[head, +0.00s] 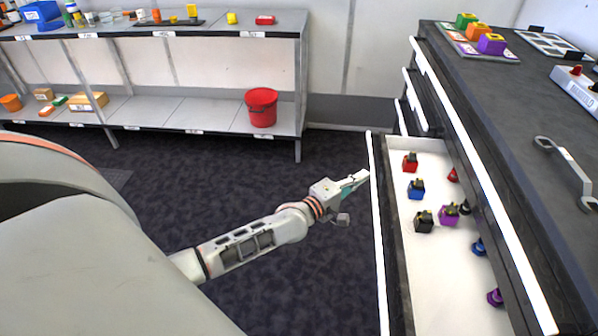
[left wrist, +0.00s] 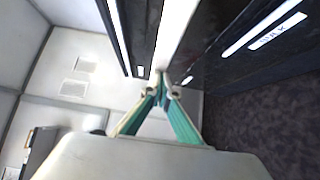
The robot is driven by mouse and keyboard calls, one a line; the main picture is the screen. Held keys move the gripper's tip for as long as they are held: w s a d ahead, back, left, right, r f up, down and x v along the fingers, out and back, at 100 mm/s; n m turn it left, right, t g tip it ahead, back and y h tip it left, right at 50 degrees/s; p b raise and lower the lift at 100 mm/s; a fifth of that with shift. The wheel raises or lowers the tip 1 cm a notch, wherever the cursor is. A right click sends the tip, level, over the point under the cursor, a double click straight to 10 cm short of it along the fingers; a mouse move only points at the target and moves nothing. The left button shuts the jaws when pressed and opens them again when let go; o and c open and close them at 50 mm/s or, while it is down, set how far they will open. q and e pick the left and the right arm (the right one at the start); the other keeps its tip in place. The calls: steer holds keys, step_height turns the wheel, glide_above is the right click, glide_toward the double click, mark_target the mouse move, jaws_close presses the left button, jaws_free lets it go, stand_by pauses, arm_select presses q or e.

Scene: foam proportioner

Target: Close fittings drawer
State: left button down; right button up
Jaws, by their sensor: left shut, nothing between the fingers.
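The fittings drawer (head: 430,270) stands pulled out from the dark cabinet on the right. Its white floor holds several small fittings, among them a red one (head: 410,162), a blue one (head: 416,189), a black one (head: 423,221) and a purple one (head: 449,215). My left gripper (head: 362,177) is shut and empty, its tips close to the outer side of the drawer's white-edged front. I cannot tell whether they touch. In the left wrist view my closed fingertips (left wrist: 168,84) are by a dark drawer face. My right gripper is not in view.
The cabinet top (head: 500,110) holds a wrench (head: 566,170), a manifold block (head: 577,88) and coloured blocks (head: 480,34). A shelf unit (head: 200,110) with a red bucket (head: 262,107) stands at the back left. The dark floor between is clear.

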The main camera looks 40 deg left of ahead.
mark_target(428, 196)
arm_select(q)
steer(key=w+d, duration=0.2)
steer(key=d, duration=0.1)
steer(key=w+d, duration=0.2)
steer(key=d, duration=0.2)
steer(key=w+d, duration=0.2)
steer(key=d, duration=0.1)
steer(key=shift+w+d+f+b, duration=0.1)
steer(key=shift+d+b, duration=0.1)
steer(key=shift+b, duration=0.1)
steer(key=w+d, duration=0.1)
steer(key=d, duration=0.1)
steer(key=w+d+b, duration=0.1)
steer(key=d, duration=0.1)
steer(key=w+d, duration=0.2)
steer(key=shift+w+d+f, duration=0.1)
steer(key=shift+d, duration=0.15)
steer(key=shift+w+d+b, duration=0.3)
steer(key=shift+d, duration=0.25)
steer(key=shift+r, duration=0.25)
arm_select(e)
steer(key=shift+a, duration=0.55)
arm_select(q)
steer(key=shift+w+d, duration=0.1)
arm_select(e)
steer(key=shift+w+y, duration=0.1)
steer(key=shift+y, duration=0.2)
